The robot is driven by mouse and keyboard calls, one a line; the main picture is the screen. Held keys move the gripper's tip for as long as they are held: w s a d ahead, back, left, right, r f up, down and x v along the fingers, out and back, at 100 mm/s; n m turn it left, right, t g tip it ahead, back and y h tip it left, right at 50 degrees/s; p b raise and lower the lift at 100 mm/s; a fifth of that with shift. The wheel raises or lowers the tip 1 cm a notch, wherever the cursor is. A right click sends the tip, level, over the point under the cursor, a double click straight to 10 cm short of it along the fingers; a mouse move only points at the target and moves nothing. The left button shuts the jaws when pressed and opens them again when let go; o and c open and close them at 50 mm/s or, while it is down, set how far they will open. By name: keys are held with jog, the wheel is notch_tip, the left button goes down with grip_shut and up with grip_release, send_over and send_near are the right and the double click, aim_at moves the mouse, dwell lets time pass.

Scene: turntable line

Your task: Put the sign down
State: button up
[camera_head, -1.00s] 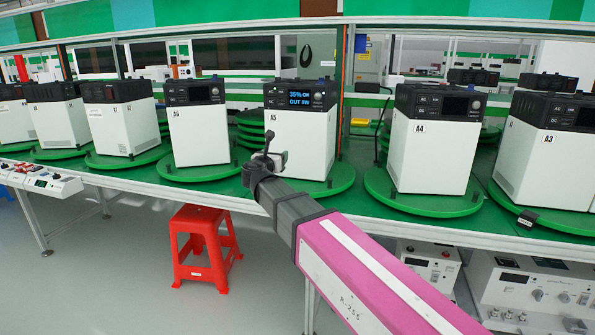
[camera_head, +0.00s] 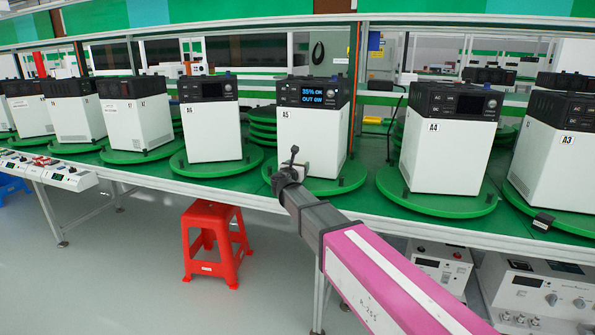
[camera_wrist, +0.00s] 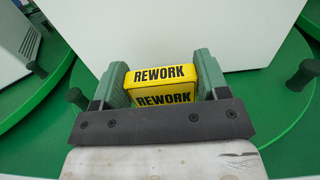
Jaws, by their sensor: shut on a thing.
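A yellow sign with black REWORK lettering (camera_wrist: 165,82) sits between the two green fingers of my gripper (camera_wrist: 162,85) in the wrist view. The gripper is shut on it. The sign is low in front of a white unit, over or on a green turntable (camera_wrist: 265,105); I cannot tell whether it touches the surface. In the head view, my gripper (camera_head: 292,168) is at the front of the unit labelled A5 (camera_head: 318,140), above the front edge of its green turntable (camera_head: 340,185). The sign is hidden there behind my arm.
Units A6 (camera_head: 212,135) and A4 (camera_head: 445,150) stand on turntables either side. Short dark posts (camera_wrist: 305,74) rise from the turntable rim near the gripper. A red stool (camera_head: 215,240) stands on the floor below the green bench.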

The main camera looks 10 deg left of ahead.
jog(key=shift+f, duration=0.75)
jog(key=o, duration=1)
jog(key=shift+c, duration=0.2)
jog(key=shift+s, duration=0.4)
jog(key=s, duration=1.1)
jog(key=shift+s+a, duration=0.15)
jog(key=shift+a, duration=0.3)
